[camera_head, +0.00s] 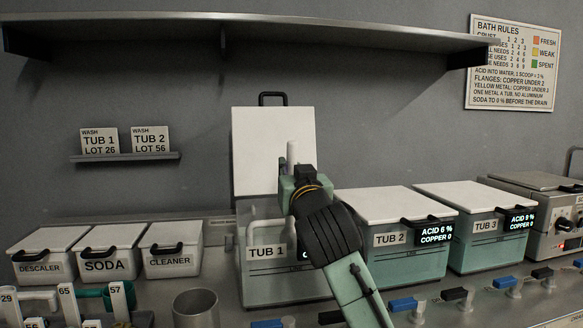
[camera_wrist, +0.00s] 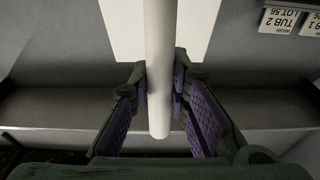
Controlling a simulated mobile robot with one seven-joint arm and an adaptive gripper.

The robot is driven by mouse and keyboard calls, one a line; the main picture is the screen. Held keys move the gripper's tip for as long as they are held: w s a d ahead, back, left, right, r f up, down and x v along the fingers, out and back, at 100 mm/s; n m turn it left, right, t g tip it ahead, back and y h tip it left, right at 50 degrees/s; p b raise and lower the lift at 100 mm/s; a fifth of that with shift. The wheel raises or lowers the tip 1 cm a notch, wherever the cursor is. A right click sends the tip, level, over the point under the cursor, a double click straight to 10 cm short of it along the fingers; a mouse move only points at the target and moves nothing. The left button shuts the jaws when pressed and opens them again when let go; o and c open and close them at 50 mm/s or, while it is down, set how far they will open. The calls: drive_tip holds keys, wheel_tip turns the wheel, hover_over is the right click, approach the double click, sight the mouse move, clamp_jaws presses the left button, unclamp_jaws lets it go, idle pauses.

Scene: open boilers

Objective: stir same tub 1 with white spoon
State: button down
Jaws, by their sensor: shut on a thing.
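Tub 1 (camera_head: 285,285) is in the middle of the head view, with its white lid (camera_head: 265,140) raised upright behind it. My gripper (camera_head: 297,178) is above tub 1, in front of the raised lid. It is shut on the pale handle of the white spoon (camera_head: 291,152). In the wrist view the spoon handle (camera_wrist: 158,50) stands between the two purple-padded fingers. The spoon's lower end is hidden in the head view, so I cannot tell whether it is inside the tub. My arm covers most of tub 1's display.
Tub 2 (camera_head: 400,262) and tub 3 (camera_head: 484,246) stand closed to the right. Closed descaler (camera_head: 40,268), soda (camera_head: 105,265) and cleaner (camera_head: 172,263) boxes stand left. A metal cup (camera_head: 196,308) is at front left. A long shelf (camera_head: 220,30) runs overhead.

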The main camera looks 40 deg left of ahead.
drive_tip(key=shift+f+b, duration=1.45)
drive_tip(key=shift+f, duration=1.1)
